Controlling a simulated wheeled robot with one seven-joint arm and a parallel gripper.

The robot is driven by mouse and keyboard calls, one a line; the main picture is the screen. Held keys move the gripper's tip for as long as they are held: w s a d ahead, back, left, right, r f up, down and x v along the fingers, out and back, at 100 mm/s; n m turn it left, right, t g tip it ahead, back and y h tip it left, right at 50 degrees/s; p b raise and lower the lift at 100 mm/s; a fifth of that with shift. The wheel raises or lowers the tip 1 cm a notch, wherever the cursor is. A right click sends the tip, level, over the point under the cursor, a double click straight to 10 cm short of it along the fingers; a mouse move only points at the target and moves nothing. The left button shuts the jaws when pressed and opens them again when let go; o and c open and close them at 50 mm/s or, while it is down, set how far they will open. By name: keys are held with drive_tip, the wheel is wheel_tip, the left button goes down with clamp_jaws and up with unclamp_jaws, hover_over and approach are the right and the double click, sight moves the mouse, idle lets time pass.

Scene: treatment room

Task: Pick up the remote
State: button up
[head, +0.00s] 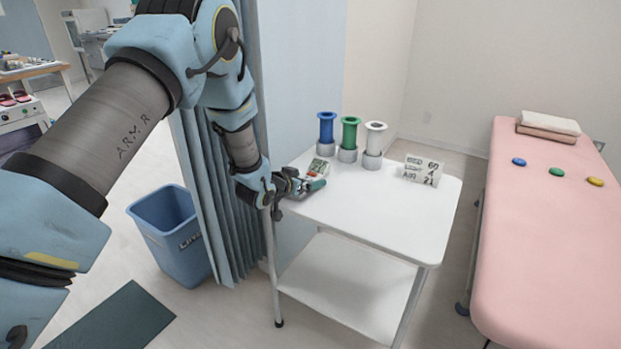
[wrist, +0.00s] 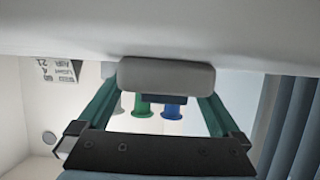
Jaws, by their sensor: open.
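The remote (head: 319,167) is a small pale handset with coloured buttons, lying at the left edge of the white table (head: 375,205). My gripper (head: 311,184) is at that edge, right up against the remote, which its fingers partly hide. In the wrist view, which is upside down, a grey rounded end (wrist: 166,76), apparently the remote's, spans the space between the green fingertips of my gripper (wrist: 160,95). The fingers are apart, one on each side of it. I cannot tell whether they touch it.
Blue (head: 326,128), green (head: 349,133) and white (head: 374,139) spools stand in grey holders behind the remote. A blue curtain (head: 215,190) hangs close to my arm on the left. The table's front is clear.

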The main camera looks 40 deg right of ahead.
drive_tip(key=c, duration=1.5)
